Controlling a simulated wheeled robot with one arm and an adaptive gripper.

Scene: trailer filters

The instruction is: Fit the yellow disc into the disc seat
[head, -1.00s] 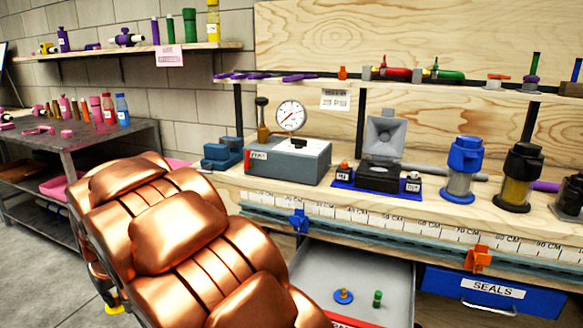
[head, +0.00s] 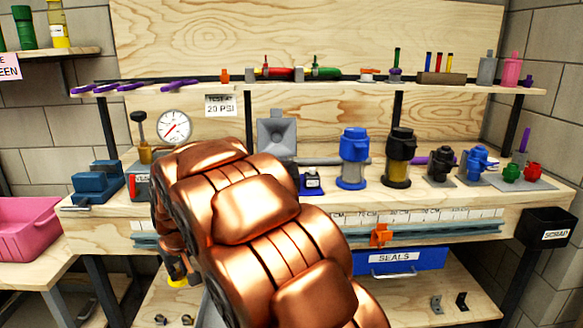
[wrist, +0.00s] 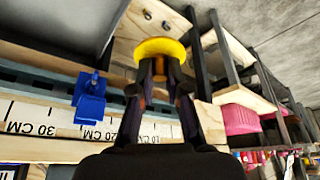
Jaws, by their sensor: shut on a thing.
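The yellow disc (wrist: 152,49) is held at the fingertips of my gripper (wrist: 160,68) in the wrist view, flat across the ends of the dark fingers. In the head view, a yellow edge of the disc (head: 178,282) shows at the left of my copper arm, below the bench front. The rest of my gripper is mostly hidden there by the arm. No part is clearly recognizable as the disc seat. A grey device with a raised square lid (head: 277,132) stands on the bench, its lower part hidden behind my arm.
The bench carries a pressure gauge (head: 174,126), a blue-topped filter (head: 353,158) and a black-topped filter (head: 399,158). An orange clamp (head: 381,235) and a blue clamp (wrist: 90,97) sit on the front rail. A blue SEALS drawer (head: 402,259) is below. A pink bin (head: 28,228) stands left.

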